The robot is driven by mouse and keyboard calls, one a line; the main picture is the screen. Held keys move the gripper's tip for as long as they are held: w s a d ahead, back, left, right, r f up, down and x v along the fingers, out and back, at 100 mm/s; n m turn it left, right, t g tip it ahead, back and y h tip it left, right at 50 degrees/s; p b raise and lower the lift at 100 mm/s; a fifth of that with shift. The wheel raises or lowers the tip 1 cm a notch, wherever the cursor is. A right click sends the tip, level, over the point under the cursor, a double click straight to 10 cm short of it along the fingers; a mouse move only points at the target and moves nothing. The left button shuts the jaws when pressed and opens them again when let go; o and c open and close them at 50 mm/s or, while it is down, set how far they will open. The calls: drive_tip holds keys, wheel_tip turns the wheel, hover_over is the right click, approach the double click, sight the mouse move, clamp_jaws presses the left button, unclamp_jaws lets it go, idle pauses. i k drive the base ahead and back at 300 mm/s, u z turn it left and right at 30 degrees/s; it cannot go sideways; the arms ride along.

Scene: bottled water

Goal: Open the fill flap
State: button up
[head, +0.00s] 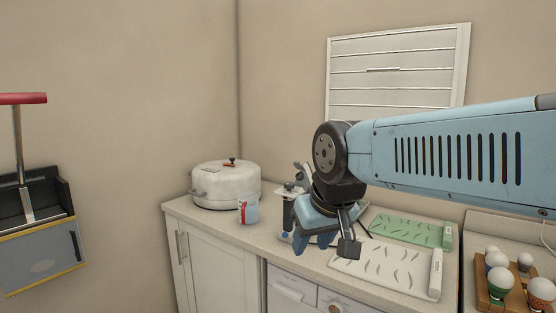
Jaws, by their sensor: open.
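My gripper (325,242) is in the middle of the head view, pointing down over the counter. Its fingers are apart and nothing shows between them. I cannot clearly pick out a fill flap. A round white lidded appliance (226,187) stands on the counter's far left, with a small brown and dark fitting on top. My gripper is to its right and apart from it. A grey and dark upright device (289,211) stands just left of my gripper and is partly hidden by it.
A small white, blue and red container (248,210) stands before the appliance. A white board (385,268) and green board (405,230) lie right of my gripper. A wooden egg holder (497,290) is at far right. A louvred panel (395,70) is on the wall.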

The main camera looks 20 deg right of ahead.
sight(297, 164)
drive_tip(key=k, duration=1.1)
drive_tip(key=u, duration=0.5)
drive_tip(key=i, duration=1.55)
drive_tip(key=z, duration=0.55)
drive_tip(key=k, duration=0.95)
drive_tip(key=z, duration=0.15)
drive_tip(key=i, duration=0.95)
drive_tip(key=u, duration=0.1)
